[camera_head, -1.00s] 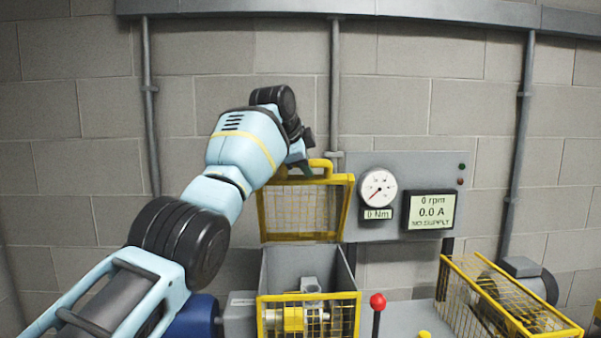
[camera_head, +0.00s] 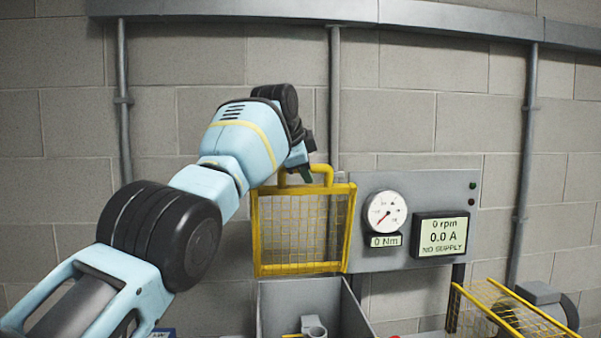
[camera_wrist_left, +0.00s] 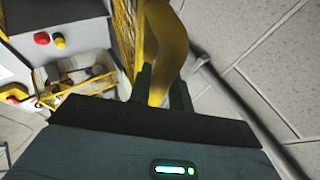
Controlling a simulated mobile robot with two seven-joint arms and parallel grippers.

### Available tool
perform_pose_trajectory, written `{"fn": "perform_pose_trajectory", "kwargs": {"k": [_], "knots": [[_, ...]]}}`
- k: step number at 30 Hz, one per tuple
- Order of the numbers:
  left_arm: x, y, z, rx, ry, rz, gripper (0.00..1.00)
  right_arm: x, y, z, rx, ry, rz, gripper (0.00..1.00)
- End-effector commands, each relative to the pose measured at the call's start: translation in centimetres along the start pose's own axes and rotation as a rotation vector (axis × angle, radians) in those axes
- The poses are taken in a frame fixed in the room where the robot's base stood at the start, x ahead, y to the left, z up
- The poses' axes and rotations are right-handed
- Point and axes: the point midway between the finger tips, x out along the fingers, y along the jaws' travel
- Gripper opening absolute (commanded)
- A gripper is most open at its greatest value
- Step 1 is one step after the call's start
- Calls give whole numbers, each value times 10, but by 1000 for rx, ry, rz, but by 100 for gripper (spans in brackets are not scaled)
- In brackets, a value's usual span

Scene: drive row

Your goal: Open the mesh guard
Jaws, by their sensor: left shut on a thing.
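The mesh guard (camera_head: 301,268) is a yellow frame with wire mesh. In the head view it stands about upright above the rear of an open grey box (camera_head: 350,310), with its yellow handle (camera_head: 326,169) on top. My left gripper (camera_head: 306,174) is at the handle's left part. In the left wrist view the handle (camera_wrist_left: 166,45) runs between the fingers of my left gripper (camera_wrist_left: 160,88), which are shut on it. A strip of the guard's mesh (camera_wrist_left: 124,28) shows beside it. My right gripper is not in view.
A grey panel with a round gauge (camera_head: 385,212) and a display reading NO SUPPLY (camera_head: 441,236) stands right of the guard. Another yellow mesh guard (camera_head: 505,309) is at the lower right. A block wall with vertical pipes (camera_head: 335,100) is close behind.

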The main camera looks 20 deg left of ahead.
Motion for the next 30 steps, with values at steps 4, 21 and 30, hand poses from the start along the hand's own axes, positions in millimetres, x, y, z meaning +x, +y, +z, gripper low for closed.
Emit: {"fn": "perform_pose_trajectory", "kwargs": {"k": [4,21,30], "knots": [[0,0,-2,-2,-2,-2,0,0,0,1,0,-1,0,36],[-2,0,-3,-1,-2,-3,32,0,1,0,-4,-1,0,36],[-1,0,-3,0,-1,-1,41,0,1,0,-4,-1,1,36]]}}
